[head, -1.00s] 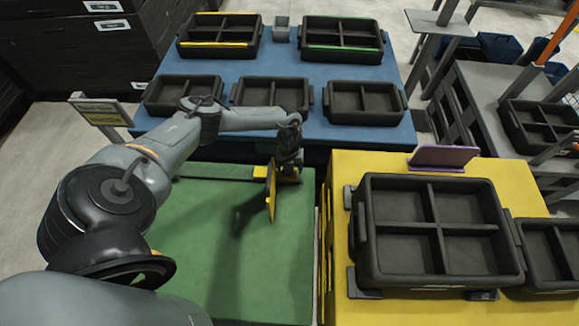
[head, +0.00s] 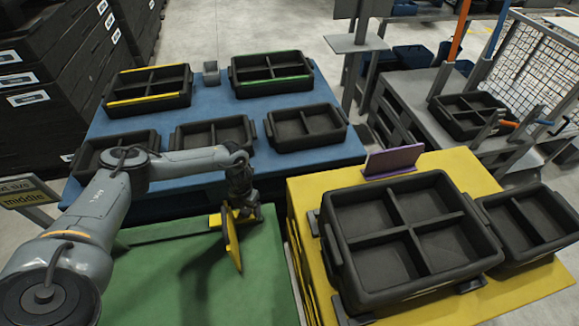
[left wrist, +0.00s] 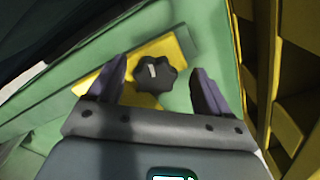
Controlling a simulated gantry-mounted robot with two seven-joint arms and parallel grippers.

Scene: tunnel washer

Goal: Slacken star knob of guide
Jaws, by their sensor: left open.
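The star knob (left wrist: 155,73) is black and lobed, with a pale mark on its top. In the left wrist view it sits on the yellow guide (left wrist: 173,50), between and a little beyond the fingertips of my left gripper (left wrist: 158,72). The fingers are open and stand apart on either side of it, with no clear contact. In the head view the yellow guide (head: 233,240) stands upright on the green table, and my left gripper (head: 240,205) is right at it. The knob is hidden there behind the gripper. My right gripper is not in view.
The green table top (head: 170,280) is otherwise clear. A yellow table (head: 300,200) at right bears a large four-part black tray (head: 335,245) and a purple plate (head: 392,162). A blue table (head: 215,95) behind holds several black trays and a small grey box (head: 211,72).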

